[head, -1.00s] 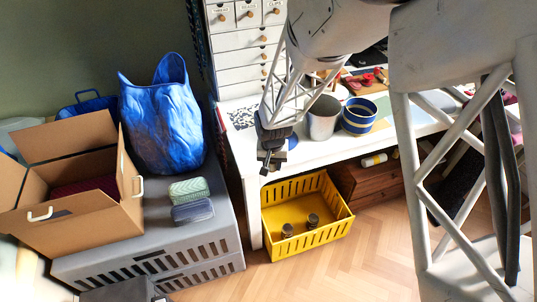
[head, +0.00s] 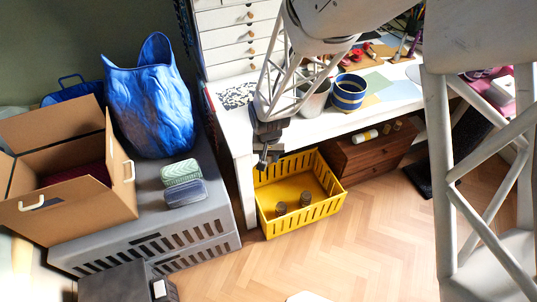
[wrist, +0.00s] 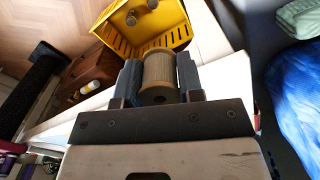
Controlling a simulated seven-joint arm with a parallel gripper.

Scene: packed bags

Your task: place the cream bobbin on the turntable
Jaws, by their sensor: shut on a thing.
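The cream bobbin (wrist: 160,70) is between the two fingers of my gripper (wrist: 160,80) in the wrist view, and the gripper is shut on it. In the head view my gripper (head: 265,158) hangs at the front edge of the white table, over the left back part of the yellow crate. The bobbin is too small and hidden to make out there. I cannot pick out a turntable in either view.
The yellow crate (head: 268,213) on the floor holds two small dark round objects. A grey crate (head: 215,222) at left carries an open cardboard box (head: 90,215) and a blue bag (head: 150,105).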

